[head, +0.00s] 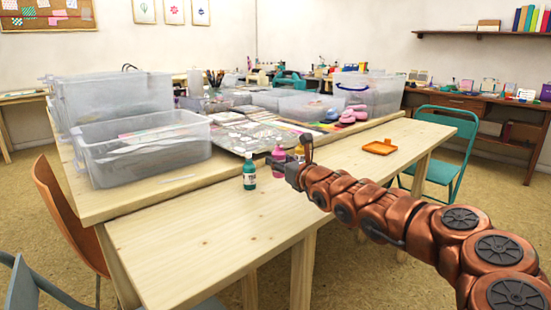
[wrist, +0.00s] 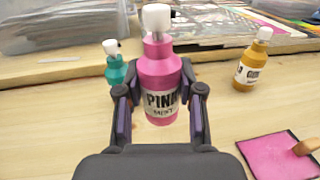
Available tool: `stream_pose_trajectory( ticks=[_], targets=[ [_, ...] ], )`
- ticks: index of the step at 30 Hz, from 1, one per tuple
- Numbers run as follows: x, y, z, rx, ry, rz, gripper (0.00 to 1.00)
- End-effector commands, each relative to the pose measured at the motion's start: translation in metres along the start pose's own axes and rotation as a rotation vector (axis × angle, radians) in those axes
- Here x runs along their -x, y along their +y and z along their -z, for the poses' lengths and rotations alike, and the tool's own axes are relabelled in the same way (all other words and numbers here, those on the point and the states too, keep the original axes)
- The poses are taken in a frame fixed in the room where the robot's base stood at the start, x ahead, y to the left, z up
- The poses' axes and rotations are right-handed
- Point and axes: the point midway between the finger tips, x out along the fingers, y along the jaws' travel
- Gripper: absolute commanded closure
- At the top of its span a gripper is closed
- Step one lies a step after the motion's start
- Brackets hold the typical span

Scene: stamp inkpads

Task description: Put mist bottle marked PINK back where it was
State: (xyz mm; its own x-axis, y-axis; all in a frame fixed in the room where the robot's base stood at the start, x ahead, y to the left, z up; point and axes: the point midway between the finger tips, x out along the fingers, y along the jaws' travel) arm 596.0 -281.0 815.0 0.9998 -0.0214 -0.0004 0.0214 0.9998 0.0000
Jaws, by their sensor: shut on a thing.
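The pink mist bottle (wrist: 158,73) has a white spray cap and a label reading PINK, and stands upright between my fingers in the wrist view. My gripper (wrist: 160,112) is shut on its lower body. In the head view the bottle (head: 278,154) shows just left of my gripper (head: 290,172), over the front table; I cannot tell whether its base touches the tabletop. A teal mist bottle (wrist: 115,71) stands to its left, also seen in the head view (head: 249,173). A gold-yellow mist bottle (wrist: 249,65) stands to its right.
A pink inkpad (wrist: 270,162) with a wooden-handled stamp (wrist: 308,146) lies right of my gripper. An orange tray (head: 380,147) lies farther right on the table. Clear plastic bins (head: 145,150) stand on the table behind. The front-left tabletop (head: 190,240) is bare.

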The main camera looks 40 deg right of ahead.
Motion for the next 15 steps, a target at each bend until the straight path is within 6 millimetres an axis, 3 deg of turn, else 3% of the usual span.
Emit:
stream_pose_trajectory(
  ticks=[15],
  targets=[
    [-0.061,-0.033,0.007,0.002,0.004,-0.005,1.0]
  ],
)
